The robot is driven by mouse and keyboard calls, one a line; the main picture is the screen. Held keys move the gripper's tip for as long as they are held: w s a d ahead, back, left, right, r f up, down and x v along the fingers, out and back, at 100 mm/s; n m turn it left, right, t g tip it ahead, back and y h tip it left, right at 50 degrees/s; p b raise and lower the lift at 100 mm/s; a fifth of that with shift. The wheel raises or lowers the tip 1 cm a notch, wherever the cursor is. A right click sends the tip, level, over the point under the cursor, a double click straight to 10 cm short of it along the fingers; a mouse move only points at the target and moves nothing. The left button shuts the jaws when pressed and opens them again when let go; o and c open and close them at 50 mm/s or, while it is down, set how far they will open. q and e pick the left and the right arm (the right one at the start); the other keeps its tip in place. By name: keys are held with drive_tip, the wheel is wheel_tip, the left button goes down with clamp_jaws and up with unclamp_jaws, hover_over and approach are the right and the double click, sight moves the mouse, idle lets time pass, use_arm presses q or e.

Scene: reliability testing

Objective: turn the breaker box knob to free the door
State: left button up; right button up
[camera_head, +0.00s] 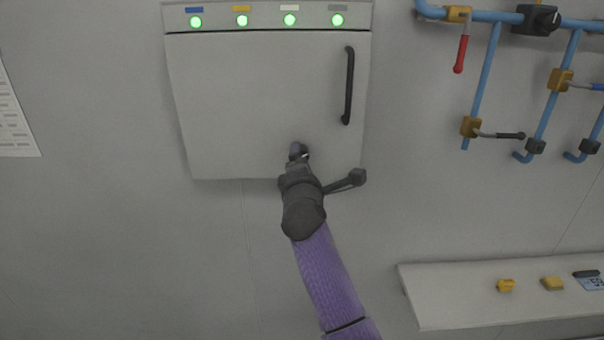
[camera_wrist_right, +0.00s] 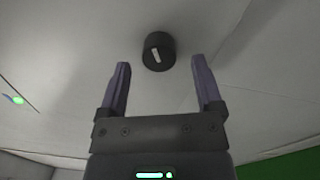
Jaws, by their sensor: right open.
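The breaker box door (camera_head: 250,95) is a flat grey panel with a black vertical handle (camera_head: 348,88) on its right side. It is shut. The knob (camera_wrist_right: 159,51) is a short black cylinder with a white mark on its face. It shows in the wrist view ahead of my right gripper (camera_wrist_right: 160,66), centred between the two spread purple fingers and apart from both. In the head view my right gripper (camera_head: 299,156) is at the lower part of the door and largely hides the knob. My left gripper is not in view.
A strip (camera_head: 265,16) with several lit green lamps runs above the door. Blue pipes (camera_head: 486,75) with valves, one with a red lever (camera_head: 461,54), are at the upper right. A pale shelf (camera_head: 450,295) with small yellow items (camera_head: 505,286) is at the lower right.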

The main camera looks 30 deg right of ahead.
drive_tip(key=b+v, duration=0.1)
drive_tip(key=v, duration=0.7)
drive_tip(key=a+f+g+y+b, duration=0.15)
drive_tip(key=f+b, duration=0.35)
drive_tip(key=f, duration=0.8)
drive_tip(key=a+f+g+y+b, duration=0.1)
drive_tip(key=a+f+y+b, duration=0.2)
drive_tip(key=f, duration=1)
drive_tip(key=s+a+f+m+g+y+b, duration=0.15)
drive_tip(key=s+f+b, duration=0.3)
drive_tip(key=f, duration=0.85)
drive_tip(key=s+a+f+m+g+y+b, duration=0.1)
drive_tip(key=s+f+m+g+b, duration=0.3)
drive_tip(key=f, duration=0.8)
drive_tip(key=s+a+f+m+g+y+b, duration=0.15)
drive_tip(key=s+f+b, duration=0.25)
drive_tip(key=s+f, duration=0.5)
drive_tip(key=s+f+m+g+b, duration=0.15)
drive_tip(key=s+f+b, duration=0.4)
drive_tip(key=f, duration=0.75)
drive_tip(key=s+f+m+g+b, duration=0.2)
drive_tip(key=s+f, duration=0.3)
drive_tip(key=s, duration=0.4)
drive_tip(key=s+f+m+g+b, duration=0.2)
drive_tip(key=s+f, duration=0.3)
drive_tip(key=s, duration=0.5)
drive_tip(key=shift+s+a+f+m+y+b, duration=0.2)
drive_tip(key=shift+f+m+y+b, duration=0.15)
drive_tip(key=shift+b, duration=0.3)
